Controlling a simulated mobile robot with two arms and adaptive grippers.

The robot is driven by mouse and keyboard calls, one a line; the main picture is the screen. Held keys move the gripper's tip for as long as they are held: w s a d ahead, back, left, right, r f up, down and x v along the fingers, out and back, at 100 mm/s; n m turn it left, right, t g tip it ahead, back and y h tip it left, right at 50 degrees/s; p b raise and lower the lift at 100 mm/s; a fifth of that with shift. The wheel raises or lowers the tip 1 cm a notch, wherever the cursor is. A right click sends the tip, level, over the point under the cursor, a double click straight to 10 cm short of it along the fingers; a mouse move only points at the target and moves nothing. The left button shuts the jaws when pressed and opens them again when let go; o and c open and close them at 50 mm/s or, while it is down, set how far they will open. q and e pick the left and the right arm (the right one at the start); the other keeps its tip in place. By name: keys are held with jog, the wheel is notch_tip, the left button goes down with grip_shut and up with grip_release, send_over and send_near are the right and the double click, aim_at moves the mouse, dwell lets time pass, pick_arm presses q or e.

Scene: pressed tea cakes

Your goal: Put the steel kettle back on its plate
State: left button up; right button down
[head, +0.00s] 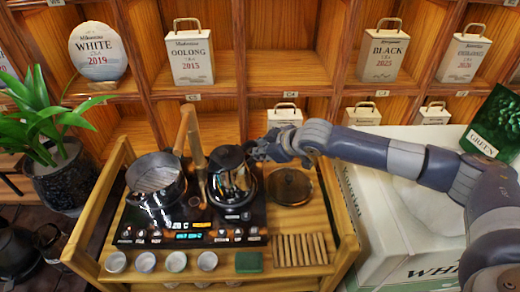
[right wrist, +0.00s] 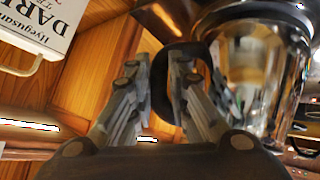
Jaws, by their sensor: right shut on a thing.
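The steel kettle (head: 232,178), shiny with a dark top, is upright over the right part of the black heating unit (head: 258,232), which has lit buttons. It also shows in the right wrist view (right wrist: 262,75). My right gripper (head: 258,152) is at the kettle's right side. In the right wrist view its fingers (right wrist: 165,95) are shut on the kettle's black loop handle (right wrist: 178,62). The kettle hides the plate beneath it, and I cannot tell whether its base touches it. My left gripper is not in view.
A steel pot (head: 155,183) stands left of the kettle, with an upright wooden piece (head: 193,135) between them. A round brown-lidded vessel (head: 290,187) is close on the right. Small cups (head: 176,262) line the tray's front.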

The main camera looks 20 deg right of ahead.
jog(key=c, duration=1.8)
grip_release()
jog(key=shift+f, duration=0.1)
jog(key=shift+s+f, duration=0.1)
jog(key=shift+f, duration=0.1)
jog(key=p+v, duration=0.2)
jog(key=v, duration=0.9)
jog(key=shift+p, duration=0.35)
jog(key=shift+r, duration=0.1)
